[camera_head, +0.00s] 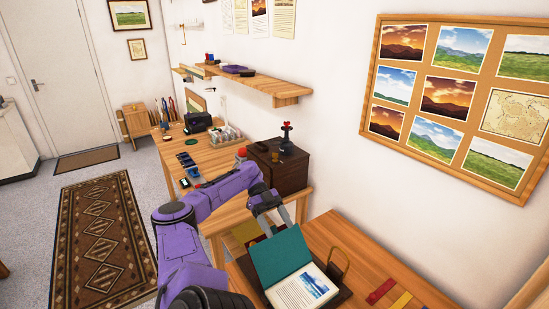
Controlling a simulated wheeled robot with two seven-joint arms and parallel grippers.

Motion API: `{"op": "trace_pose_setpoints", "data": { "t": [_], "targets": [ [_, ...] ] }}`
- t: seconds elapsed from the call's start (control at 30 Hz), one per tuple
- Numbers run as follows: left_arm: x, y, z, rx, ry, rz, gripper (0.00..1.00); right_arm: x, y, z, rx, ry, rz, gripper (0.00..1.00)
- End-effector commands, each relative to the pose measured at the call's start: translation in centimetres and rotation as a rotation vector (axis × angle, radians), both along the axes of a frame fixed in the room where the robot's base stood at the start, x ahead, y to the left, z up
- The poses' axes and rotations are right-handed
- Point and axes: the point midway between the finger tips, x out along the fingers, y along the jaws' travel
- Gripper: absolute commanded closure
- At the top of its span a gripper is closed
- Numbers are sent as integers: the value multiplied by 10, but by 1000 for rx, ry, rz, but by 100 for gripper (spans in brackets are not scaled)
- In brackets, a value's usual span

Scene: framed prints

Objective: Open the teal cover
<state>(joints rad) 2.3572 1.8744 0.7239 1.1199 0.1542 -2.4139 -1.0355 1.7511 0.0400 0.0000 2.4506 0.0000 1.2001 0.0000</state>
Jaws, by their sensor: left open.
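The teal cover (283,257) is at the bottom middle, on the wooden table nearest me. It stands raised and tilted away from the pale page (302,289), which shows text and a small blue picture. The book rests on a dark base (343,297). My left gripper (279,230) is open, with its fingers pointing down just beyond the top edge of the cover. I see nothing between the fingers. I cannot tell whether a finger touches the cover. My right gripper is not in view.
A brass-coloured loop (339,262) stands right beside the book. Red (380,291) and yellow (402,301) strips lie to its right. A dark brown cabinet (290,172) stands beyond my gripper, below a wall shelf (262,84). A patterned rug (104,240) lies on the floor at left.

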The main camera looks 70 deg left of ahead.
Motion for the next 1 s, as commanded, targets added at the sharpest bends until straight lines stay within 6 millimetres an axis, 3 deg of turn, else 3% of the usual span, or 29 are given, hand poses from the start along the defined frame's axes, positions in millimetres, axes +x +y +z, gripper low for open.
{"op": "trace_pose_setpoints", "data": {
  "t": [0.07, 0.4, 0.77, 0.9, 0.97, 1.0],
  "targets": [
    [-10, -15, 7, -3, 3, 1, 32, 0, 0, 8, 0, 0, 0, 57],
    [-36, -66, 27, 1, 4, 0, 32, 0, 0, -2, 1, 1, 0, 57],
    [-40, -73, 34, 2, 3, 0, 32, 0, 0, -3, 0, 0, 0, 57],
    [-28, -83, 34, -16, 27, 0, 74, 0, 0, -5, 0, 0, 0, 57],
    [-9, -101, 34, -46, 76, 4, 94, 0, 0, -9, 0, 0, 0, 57],
    [11, -123, 34, -78, 133, 11, 100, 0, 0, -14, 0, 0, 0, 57]
  ]
}}
